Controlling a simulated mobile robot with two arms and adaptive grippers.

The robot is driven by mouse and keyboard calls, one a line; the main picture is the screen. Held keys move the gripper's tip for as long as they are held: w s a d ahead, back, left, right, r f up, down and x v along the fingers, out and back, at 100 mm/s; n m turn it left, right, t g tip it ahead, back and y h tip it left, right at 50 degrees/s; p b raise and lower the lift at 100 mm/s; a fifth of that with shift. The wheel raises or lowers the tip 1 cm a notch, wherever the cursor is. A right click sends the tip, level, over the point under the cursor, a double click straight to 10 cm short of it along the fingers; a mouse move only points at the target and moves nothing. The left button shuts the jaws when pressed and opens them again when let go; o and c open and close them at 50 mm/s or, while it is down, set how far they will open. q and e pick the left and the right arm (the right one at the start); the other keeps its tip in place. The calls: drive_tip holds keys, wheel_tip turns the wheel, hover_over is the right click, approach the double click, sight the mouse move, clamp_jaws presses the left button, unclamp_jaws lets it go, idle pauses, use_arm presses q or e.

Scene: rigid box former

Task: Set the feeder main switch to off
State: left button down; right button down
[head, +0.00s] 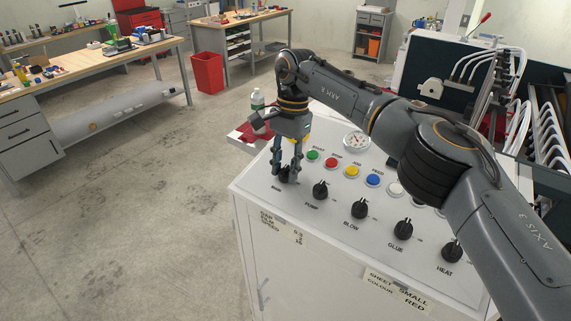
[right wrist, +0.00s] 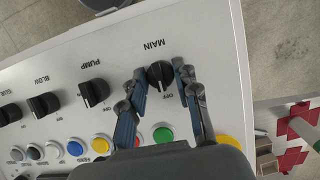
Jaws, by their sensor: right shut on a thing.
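The main switch is a black rotary knob (right wrist: 160,75) at the end of the knob row on a light panel, with a MAIN label on one side and an OFF label on the other. My right gripper (head: 286,171) reaches down onto it in the head view, where the fingers partly hide it. In the right wrist view the fingertips (right wrist: 160,71) are on both sides of the knob, shut on it. The exact direction its pointer faces is hard to tell. My left gripper is not in view.
The PUMP knob (head: 320,190), BLOW knob (head: 359,208), GLUE knob (head: 403,229) and HEAT knob (head: 452,251) follow along the panel. Coloured buttons, including a green one (head: 313,155), sit behind them. A bottle (head: 258,112) stands beyond the panel. Open floor lies left.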

drive_tip(key=c, duration=1)
unclamp_jaws()
drive_tip(key=shift+w+d+r, duration=0.1)
drive_tip(key=shift+w+r, duration=0.1)
drive_tip(key=shift+r, duration=1)
drive_tip(key=shift+w+d+r, duration=0.15)
drive_tip(key=shift+r, duration=1.1)
drive_tip(key=shift+w+d+r, duration=0.1)
drive_tip(key=shift+w+r, duration=0.1)
drive_tip(key=shift+r, duration=1)
